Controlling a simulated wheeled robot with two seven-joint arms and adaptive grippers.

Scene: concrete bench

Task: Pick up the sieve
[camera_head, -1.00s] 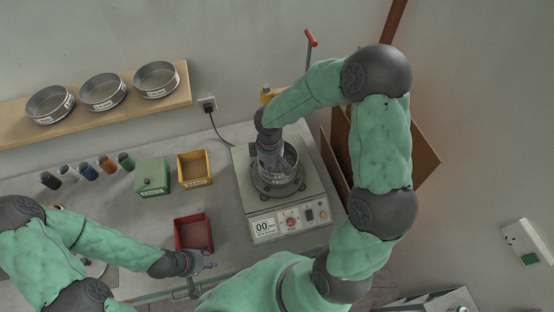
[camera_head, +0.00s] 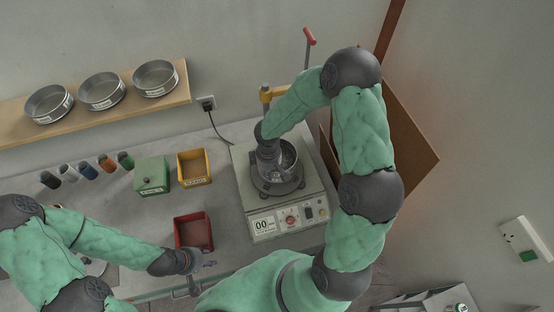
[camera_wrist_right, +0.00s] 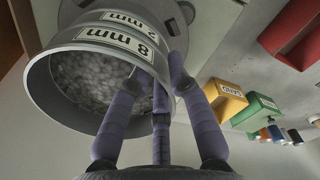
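A stack of round metal sieves (camera_head: 289,160) stands on the shaker (camera_head: 262,208). In the right wrist view the top sieve (camera_wrist_right: 62,62), labelled 8 mm, is close up with pale round grains inside. A lower one labelled 2 mm (camera_wrist_right: 128,18) sits against it. My right gripper (camera_head: 272,170) is at the near left side of the stack. In the right wrist view its purple fingers (camera_wrist_right: 160,85) are spread apart by the rim of the top sieve; contact is unclear. My left gripper (camera_head: 206,264) is low near the bench's front edge, away from the sieves; its fingers are too small to read.
Three more sieves (camera_head: 102,91) sit on a wooden shelf (camera_head: 178,98). A red bin (camera_head: 193,232), yellow bin (camera_head: 194,167), green box (camera_head: 151,176) and several small coloured containers (camera_head: 88,172) stand left of the shaker. A brown panel (camera_head: 405,150) stands at right.

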